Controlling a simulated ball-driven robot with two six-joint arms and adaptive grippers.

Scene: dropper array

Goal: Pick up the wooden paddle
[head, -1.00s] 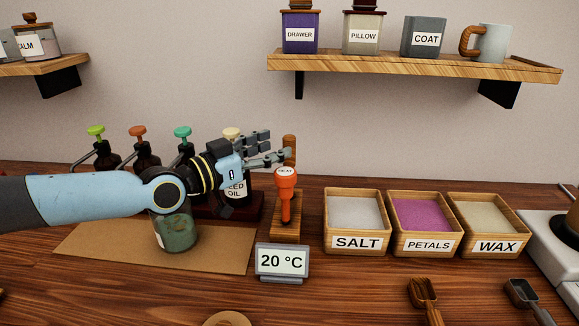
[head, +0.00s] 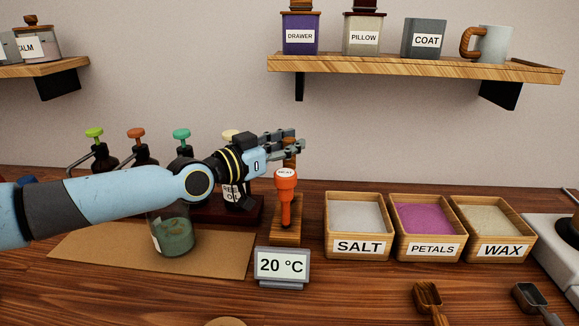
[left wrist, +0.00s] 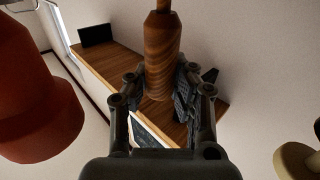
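The wooden paddle (head: 291,163) stands upright behind the orange heat tool, and its lower part is hidden. My left gripper (head: 288,144) has its fingers on both sides of the paddle's brown handle, near the top. In the left wrist view the handle (left wrist: 162,55) runs between the fingers (left wrist: 162,92). The dark pads lie against both sides of it, so the gripper appears shut on it. My right gripper is not in view.
The orange heat tool (head: 286,199) stands close in front on a wooden base (head: 287,237). Pump bottles (head: 144,154) stand behind my left arm, and a green jar (head: 177,236) below it. A 20 °C display (head: 282,264) and bins labelled salt (head: 358,247), petals and wax stand nearby.

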